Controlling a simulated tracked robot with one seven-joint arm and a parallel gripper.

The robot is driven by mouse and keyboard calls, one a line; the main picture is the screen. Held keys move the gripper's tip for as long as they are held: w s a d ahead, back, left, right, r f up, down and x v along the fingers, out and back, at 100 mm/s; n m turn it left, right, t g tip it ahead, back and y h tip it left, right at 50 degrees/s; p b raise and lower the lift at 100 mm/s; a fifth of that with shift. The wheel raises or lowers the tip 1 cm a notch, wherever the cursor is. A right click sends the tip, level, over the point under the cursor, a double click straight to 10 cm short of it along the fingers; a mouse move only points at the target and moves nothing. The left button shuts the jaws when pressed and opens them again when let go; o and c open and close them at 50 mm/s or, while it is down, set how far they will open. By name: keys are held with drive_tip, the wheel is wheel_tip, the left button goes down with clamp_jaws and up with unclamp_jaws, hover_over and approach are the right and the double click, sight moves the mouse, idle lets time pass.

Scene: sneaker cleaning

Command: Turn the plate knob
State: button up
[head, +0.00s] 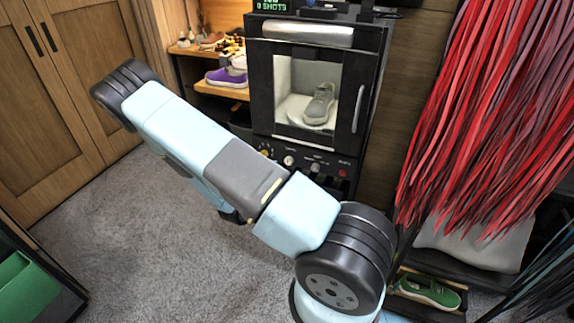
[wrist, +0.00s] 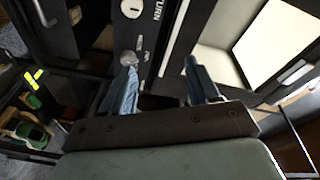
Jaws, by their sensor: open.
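A black machine (head: 258,75) stands at the back, with a grey sneaker (head: 320,104) on a round plate (head: 300,112) behind its glass door. Its lower panel bears a white knob (head: 289,160), a grey knob (head: 314,167) and a red one (head: 343,173); their labels are too small to read. In the wrist view, a white round knob (wrist: 133,7) sits beside the word TURN, and a grey knob (wrist: 128,58) is close to the left finger's tip. My gripper (wrist: 160,66) is open, its blue fingers apart before the panel. My arm hides it in the head view.
A shelf (head: 222,90) with a purple shoe (head: 228,77) is left of the machine. Red strands (head: 480,120) hang at the right. A green shoe (head: 430,292) lies low at the right. Grey carpet (head: 120,240) is clear at the left.

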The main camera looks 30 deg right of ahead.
sight(288, 163)
wheel_tip(288, 163, down, 6)
drive_tip(key=n+t+y, duration=0.2)
drive_tip(key=n+t, duration=0.1)
drive_tip(key=n, duration=0.3)
drive_tip(key=x, duration=1.3)
drive_tip(key=shift+w+r, duration=0.15)
drive_tip(key=shift+w, duration=0.3)
drive_tip(key=shift+c, duration=0.3)
drive_tip(key=c, duration=0.9)
drive_tip(key=shift+a, duration=0.1)
drive_tip(key=shift+c, duration=0.4)
